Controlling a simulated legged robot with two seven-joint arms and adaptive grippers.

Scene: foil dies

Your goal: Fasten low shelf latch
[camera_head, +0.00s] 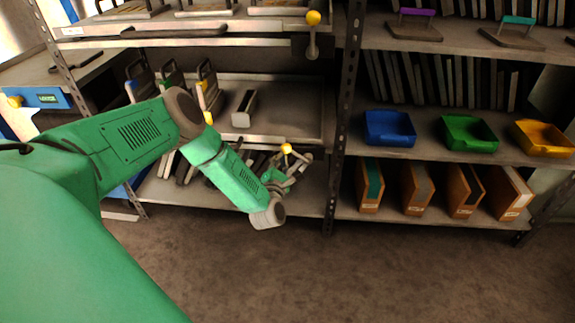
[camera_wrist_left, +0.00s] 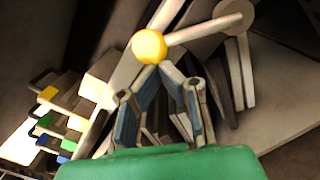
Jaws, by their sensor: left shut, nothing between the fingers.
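The low shelf latch has a yellow ball knob (camera_head: 286,148) on a grey lever at the front right of the middle shelf's tray. In the left wrist view the knob (camera_wrist_left: 149,46) is close to my fingertips, and its lever (camera_wrist_left: 205,29) runs right to a round pivot. My left gripper (camera_head: 291,167) is just below the knob in the head view. In the left wrist view its fingers (camera_wrist_left: 156,70) lean together at the tips and hold nothing. Whether they touch the knob I cannot tell. My right gripper is not in view.
A similar latch with a yellow ball (camera_head: 313,17) hangs on the shelf above. A perforated upright post (camera_head: 340,130) stands right of the low latch. Blue (camera_head: 390,142), green (camera_head: 468,148) and yellow bins (camera_head: 545,152) sit beyond it. The floor (camera_head: 400,270) in front is clear.

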